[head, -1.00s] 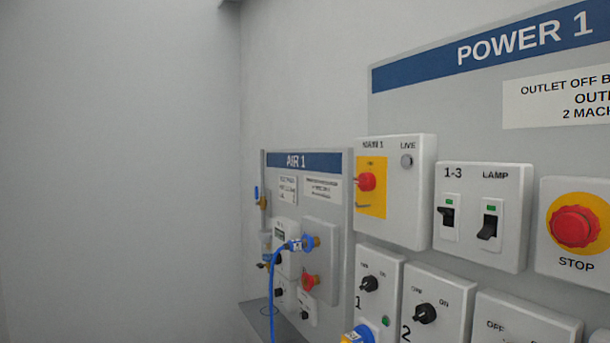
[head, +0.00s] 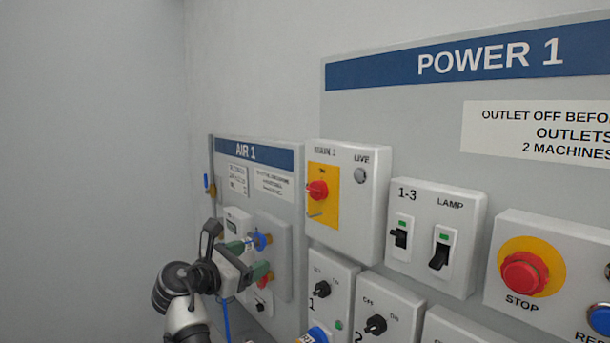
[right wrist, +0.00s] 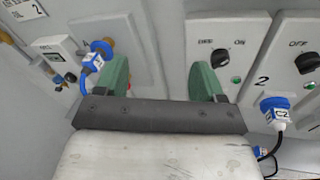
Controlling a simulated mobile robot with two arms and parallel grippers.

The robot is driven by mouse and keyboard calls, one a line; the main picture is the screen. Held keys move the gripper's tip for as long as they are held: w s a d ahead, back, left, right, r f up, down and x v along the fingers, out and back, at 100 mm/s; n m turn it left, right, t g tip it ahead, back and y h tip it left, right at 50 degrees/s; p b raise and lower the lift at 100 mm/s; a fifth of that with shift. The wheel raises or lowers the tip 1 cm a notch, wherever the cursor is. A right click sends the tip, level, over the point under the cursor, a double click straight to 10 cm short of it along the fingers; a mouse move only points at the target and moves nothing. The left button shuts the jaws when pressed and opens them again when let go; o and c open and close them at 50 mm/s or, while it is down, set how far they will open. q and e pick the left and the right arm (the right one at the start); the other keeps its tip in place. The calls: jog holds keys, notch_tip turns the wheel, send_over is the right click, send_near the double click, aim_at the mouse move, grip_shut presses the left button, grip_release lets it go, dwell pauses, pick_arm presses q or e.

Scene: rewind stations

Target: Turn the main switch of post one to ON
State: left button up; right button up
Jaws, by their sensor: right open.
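The main switch of post one, a red rotary knob (head: 317,190) on a yellow plate (head: 329,208), sits on the white MAIN 1 box (head: 358,215) in the head view. Small lettering shows above the knob; its exact position is too small to tell. The LIVE lamp (head: 360,175) on that box looks grey and unlit. My right gripper (head: 251,258) is open and empty, left of and below the switch, in front of the AIR 1 panel. In the right wrist view its green fingers (right wrist: 162,78) stand apart; the main switch is not seen there.
The AIR 1 panel (head: 273,158) with blue fittings and a hose is by my right gripper. Right of the main box are two rocker switches (head: 440,256) and a red STOP button (head: 525,272). Outlet switch boxes (head: 332,265) are below. Bare wall lies left.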

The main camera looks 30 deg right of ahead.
aim_at(311, 190)
jog(key=s+r+m+g+h+p, duration=0.1)
jog(key=s+r+m+g+h, duration=0.35)
jog(key=r, duration=1.05)
jog(key=d+y, duration=0.1)
jog(key=d, duration=0.2)
jog(key=s+d+n+y+p, duration=0.1)
jog(key=d, duration=0.2)
jog(key=d+n+y+p, duration=0.1)
jog(key=d, duration=0.3)
jog(key=shift+s+f, duration=0.2)
jog(key=shift+d+f+p, duration=0.1)
jog(key=shift+d+p, duration=0.2)
jog(key=shift+d, duration=0.3)
jog(key=c, duration=0.9)
